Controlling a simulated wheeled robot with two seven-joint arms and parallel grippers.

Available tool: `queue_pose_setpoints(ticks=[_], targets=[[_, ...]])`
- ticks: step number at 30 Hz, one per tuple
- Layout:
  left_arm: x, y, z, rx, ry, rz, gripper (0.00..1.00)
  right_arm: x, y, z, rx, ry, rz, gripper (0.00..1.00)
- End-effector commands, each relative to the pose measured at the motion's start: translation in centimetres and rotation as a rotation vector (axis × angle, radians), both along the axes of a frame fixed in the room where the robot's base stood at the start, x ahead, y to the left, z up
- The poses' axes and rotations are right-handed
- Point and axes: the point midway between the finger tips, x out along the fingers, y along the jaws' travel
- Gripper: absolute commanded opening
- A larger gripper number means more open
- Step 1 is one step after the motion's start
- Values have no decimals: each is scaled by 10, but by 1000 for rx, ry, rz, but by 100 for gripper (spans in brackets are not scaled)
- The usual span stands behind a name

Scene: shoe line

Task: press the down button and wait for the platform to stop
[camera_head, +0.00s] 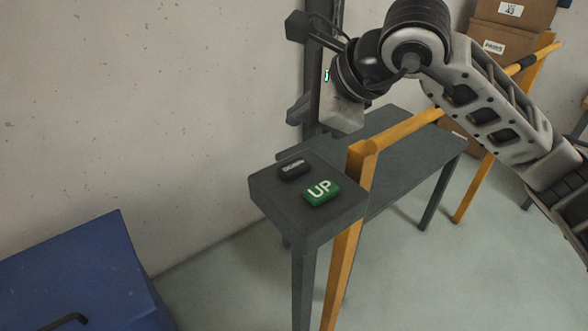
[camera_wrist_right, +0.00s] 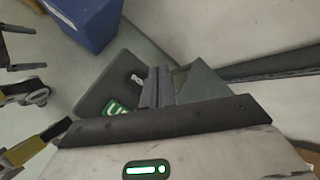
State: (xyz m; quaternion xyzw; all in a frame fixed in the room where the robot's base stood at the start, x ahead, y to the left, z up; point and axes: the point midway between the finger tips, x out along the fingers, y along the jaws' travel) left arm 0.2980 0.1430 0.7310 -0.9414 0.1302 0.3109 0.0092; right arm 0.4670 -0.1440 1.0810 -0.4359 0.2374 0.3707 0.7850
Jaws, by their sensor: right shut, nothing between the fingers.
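A dark grey control box (camera_head: 275,205) stands on a post and carries a black button with pale lettering (camera_head: 294,168), probably the down button, and a green UP button (camera_head: 321,191). My right gripper (camera_head: 299,109) is up behind the box in the head view, apart from the buttons. In the right wrist view its dark fingers (camera_wrist_right: 157,85) are shut and empty, in front of the box (camera_wrist_right: 97,88). The black button's label (camera_wrist_right: 137,80) shows just left of the fingers; the green button (camera_wrist_right: 116,108) is partly hidden. A grey flat surface (camera_head: 415,150), perhaps the platform, lies behind the box.
An orange rail (camera_head: 410,127) runs beside the grey surface, with an orange post (camera_head: 342,265) next to the box. A dark upright mast (camera_head: 322,70) stands at the wall. Cardboard boxes (camera_head: 505,42) are at the back right. A blue container (camera_head: 85,270) is at the lower left.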

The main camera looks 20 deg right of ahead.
Motion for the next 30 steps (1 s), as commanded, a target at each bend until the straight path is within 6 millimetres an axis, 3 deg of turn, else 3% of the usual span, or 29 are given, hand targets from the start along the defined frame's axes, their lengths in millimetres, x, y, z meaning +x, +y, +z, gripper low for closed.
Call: queue_pose_setpoints(ticks=[1, 3, 12, 30], targets=[[2, -1, -6, -10, -6, 3, 100, 0, 0, -14, -1, 3, 1, 0], [5, -3, -5, -29, -18, 9, 100, 0, 0, -25, -1, 3, 1, 0], [10, -8, -12, -81, -47, 21, 100, 0, 0, -59, -1, 0, -1, 0], [5, -9, -9, -103, -46, 27, 100, 0, 0, -63, -1, 1, 0, 0]])
